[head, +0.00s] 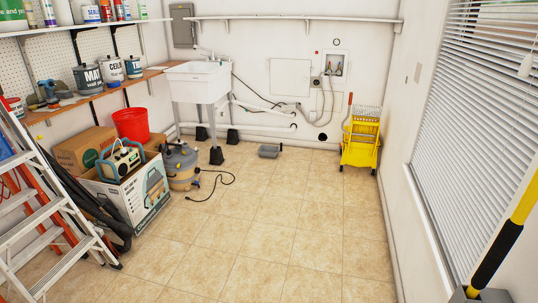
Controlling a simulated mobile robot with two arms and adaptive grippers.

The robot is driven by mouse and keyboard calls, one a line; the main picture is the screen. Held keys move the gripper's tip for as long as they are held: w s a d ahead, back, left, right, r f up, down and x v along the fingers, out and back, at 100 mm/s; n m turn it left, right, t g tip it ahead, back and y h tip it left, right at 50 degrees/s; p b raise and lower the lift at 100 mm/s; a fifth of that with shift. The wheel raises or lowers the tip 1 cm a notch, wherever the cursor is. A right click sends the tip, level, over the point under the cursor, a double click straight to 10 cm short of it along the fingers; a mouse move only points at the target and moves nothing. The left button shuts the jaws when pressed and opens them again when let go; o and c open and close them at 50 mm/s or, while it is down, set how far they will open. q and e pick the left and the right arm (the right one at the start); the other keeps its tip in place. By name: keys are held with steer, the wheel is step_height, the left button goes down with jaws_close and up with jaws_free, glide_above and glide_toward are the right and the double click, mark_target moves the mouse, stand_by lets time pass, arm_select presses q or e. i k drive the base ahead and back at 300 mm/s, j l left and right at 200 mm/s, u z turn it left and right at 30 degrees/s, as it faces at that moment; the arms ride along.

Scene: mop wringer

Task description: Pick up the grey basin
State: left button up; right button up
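The grey basin (269,151) is a small, low grey tub on the tiled floor near the back wall. It lies to the right of the white utility sink and left of the yellow mop bucket. It is far off and small, so I cannot see what is inside it. Nothing is in front of it. Neither of my grippers is in view.
The yellow mop bucket with wringer (361,143) stands at the back right. The white sink (198,82) is at the back left. A vacuum (182,166), its cord, a box (130,195) and a ladder (45,215) line the left. The middle floor (285,210) is clear.

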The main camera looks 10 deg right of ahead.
mark_target(265, 150)
steer(key=i+l+z, duration=0.25)
steer(key=i, duration=0.7)
steer(key=i+z, duration=0.25)
steer(key=i, duration=2.9)
